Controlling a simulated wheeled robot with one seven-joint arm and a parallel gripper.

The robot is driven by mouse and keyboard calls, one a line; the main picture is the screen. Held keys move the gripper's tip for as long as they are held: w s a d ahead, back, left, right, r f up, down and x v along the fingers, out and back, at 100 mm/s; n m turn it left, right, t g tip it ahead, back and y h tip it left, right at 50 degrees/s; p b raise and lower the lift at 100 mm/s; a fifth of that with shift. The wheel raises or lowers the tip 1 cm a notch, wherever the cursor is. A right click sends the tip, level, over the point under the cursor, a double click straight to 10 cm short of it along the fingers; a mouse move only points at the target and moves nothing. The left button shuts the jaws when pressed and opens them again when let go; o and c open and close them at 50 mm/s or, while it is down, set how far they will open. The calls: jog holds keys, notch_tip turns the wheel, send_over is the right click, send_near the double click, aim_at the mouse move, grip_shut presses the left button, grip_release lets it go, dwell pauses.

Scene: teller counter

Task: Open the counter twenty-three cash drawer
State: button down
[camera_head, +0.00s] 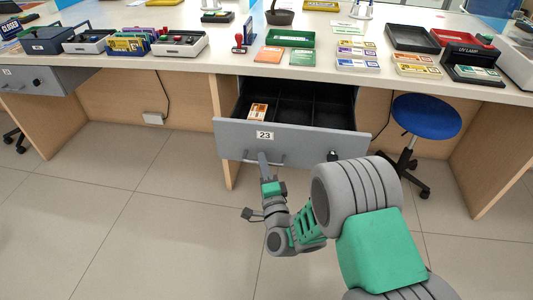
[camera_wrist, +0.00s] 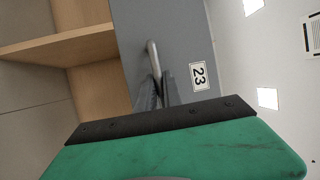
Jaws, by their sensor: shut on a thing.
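The grey cash drawer (camera_head: 290,143) with the "23" label (camera_head: 265,135) stands pulled out from under the counter. Its black inner compartments show, and an orange-brown banknote bundle (camera_head: 258,112) lies in the left one. A thin bar handle (camera_head: 245,160) runs low on the drawer front. My gripper (camera_head: 263,160) is at that handle, below the label. In the wrist view my gripper (camera_wrist: 158,88) is shut on the handle (camera_wrist: 152,58), with the drawer front (camera_wrist: 185,45) and the sideways "23" label (camera_wrist: 199,76) close by.
The countertop (camera_head: 215,62) above holds trays, note bundles and a stamp. A blue stool (camera_head: 426,116) stands right of the drawer. A wooden side panel (camera_head: 222,100) is at the drawer's left. Another grey drawer (camera_head: 45,82) is far left. The tiled floor (camera_head: 130,220) in front is clear.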

jog(key=shift+s+a, duration=0.15)
jog(key=shift+s, duration=0.4)
jog(key=shift+s+a, duration=0.15)
jog(key=shift+s, duration=0.35)
jog(key=c, duration=1.5)
grip_release()
jog(key=v, duration=0.7)
jog(key=shift+s+f+b, duration=0.1)
jog(key=shift+s+b, duration=0.2)
jog(key=shift+s, duration=0.05)
